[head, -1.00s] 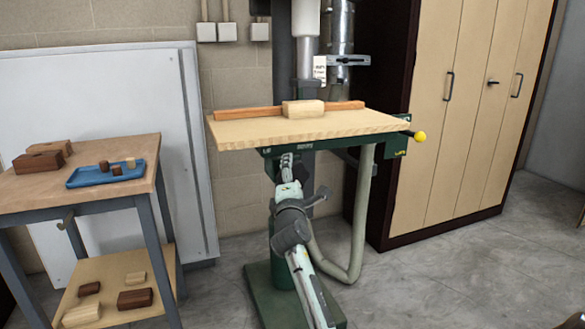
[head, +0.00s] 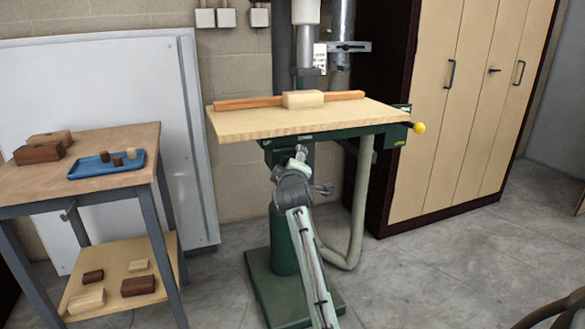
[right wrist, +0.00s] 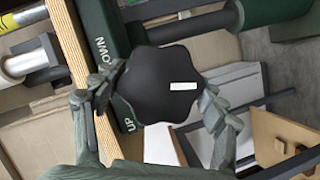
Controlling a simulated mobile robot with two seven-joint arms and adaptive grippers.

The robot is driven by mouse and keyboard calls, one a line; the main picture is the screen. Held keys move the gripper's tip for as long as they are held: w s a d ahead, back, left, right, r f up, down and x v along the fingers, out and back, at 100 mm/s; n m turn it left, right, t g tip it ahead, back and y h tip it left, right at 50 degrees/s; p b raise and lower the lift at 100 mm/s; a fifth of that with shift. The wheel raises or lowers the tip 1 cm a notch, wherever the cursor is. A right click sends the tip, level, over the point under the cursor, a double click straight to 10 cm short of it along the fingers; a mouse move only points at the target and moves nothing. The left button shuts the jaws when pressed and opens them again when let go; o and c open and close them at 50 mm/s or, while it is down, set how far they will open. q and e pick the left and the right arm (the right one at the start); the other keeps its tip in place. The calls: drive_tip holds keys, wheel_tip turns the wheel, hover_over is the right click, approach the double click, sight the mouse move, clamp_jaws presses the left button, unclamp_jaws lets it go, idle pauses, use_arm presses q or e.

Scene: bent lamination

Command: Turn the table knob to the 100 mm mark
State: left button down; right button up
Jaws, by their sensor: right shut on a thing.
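The black lobed knob (right wrist: 150,85) with a white mark fills the middle of the right wrist view. My right gripper (right wrist: 160,98) is shut on it, one finger on each side. The green panel (right wrist: 115,60) behind it carries the words UP and DOWN. In the head view, my right arm reaches up beneath the front edge of the wooden table (head: 240,125); the knob cannot be made out there. A small white label (head: 319,55) stands on the column behind the table, too small to read. My left gripper is not in view.
A pale wood block (head: 303,99) rests at a long reddish fence (head: 245,103) on the table. A yellow ball handle (head: 419,127) sticks out at the right. A workbench (head: 100,140) with a blue tray (head: 85,168) stands left. A cabinet (head: 430,150) stands right.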

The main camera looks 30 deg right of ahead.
drive_tip(key=shift+r, duration=0.9)
drive_tip(key=o, duration=1.1)
drive_tip(key=shift+w, duration=0.1)
drive_tip(key=shift+o, duration=0.2)
drive_tip(key=shift+f, duration=0.1)
drive_tip(key=shift+s+a, duration=0.25)
drive_tip(key=shift+s, duration=0.3)
drive_tip(key=v, duration=0.6)
drive_tip(key=shift+s+a, duration=0.2)
